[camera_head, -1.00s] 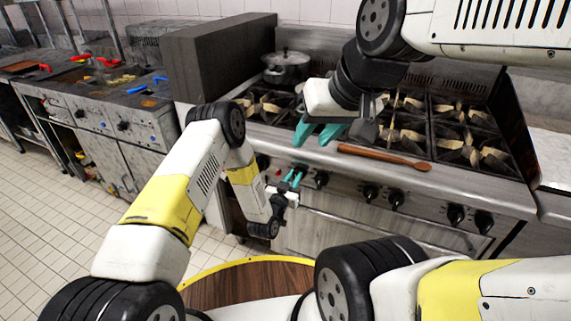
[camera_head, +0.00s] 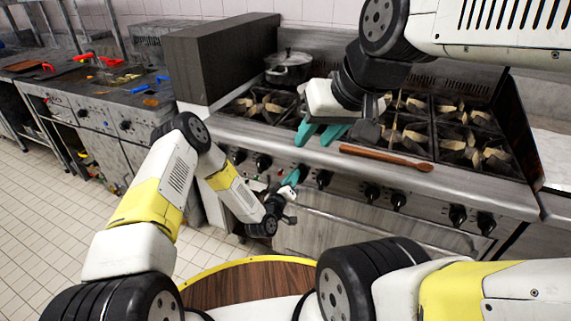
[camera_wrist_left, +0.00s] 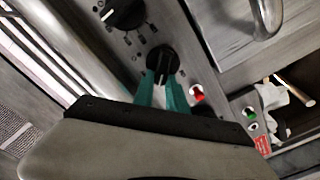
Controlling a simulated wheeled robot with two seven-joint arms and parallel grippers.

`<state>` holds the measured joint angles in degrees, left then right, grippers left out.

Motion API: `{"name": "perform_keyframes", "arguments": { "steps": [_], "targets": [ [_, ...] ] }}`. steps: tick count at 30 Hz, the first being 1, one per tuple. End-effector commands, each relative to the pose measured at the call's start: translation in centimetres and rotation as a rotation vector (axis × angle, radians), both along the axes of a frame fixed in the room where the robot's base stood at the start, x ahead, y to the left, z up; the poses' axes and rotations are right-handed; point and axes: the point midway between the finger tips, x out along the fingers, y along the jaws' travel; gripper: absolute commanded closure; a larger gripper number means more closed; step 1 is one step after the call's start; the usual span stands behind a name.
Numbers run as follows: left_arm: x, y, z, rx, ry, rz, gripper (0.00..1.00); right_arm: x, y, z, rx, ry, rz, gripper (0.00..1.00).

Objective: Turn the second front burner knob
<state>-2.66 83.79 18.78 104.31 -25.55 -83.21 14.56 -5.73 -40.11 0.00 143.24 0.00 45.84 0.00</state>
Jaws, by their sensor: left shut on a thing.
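The stove front (camera_head: 340,205) carries a row of black knobs. My left gripper (camera_head: 298,175) is at this row, left of a free knob (camera_head: 323,179). In the left wrist view its teal fingers (camera_wrist_left: 163,82) are shut on a black knob (camera_wrist_left: 162,60), one finger on each side. In the head view the fingers mostly hide that knob. A neighbouring knob (camera_wrist_left: 124,14) with dial marks is free at the upper left of the wrist view. My right gripper (camera_head: 320,133) hangs near the stovetop's front edge, fingers apart and empty.
A wooden spoon (camera_head: 385,158) lies along the stovetop's front edge, right of my right gripper. A lidded pot (camera_head: 288,68) stands at the back left burner. A red light (camera_wrist_left: 197,93) sits beside the held knob. A round wooden surface (camera_head: 245,285) is below.

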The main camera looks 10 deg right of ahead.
Motion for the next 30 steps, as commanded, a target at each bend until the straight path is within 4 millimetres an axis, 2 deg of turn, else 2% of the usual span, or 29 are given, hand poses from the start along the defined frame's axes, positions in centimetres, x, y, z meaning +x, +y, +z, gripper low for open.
{"name": "perform_keyframes", "arguments": {
  "steps": [15, 30],
  "targets": [
    [0.3, 0.5, -0.9, -0.376, 0.257, 0.003, 1.0, 0.0, 0.0, 0.0, 0.0, 0.0, 0.0, 0.64],
    [0.3, 0.5, -1.2, -0.536, 0.364, 0.0, 1.0, 0.0, 0.0, 0.0, 0.0, 0.0, 0.0, 0.64]
  ]
}}
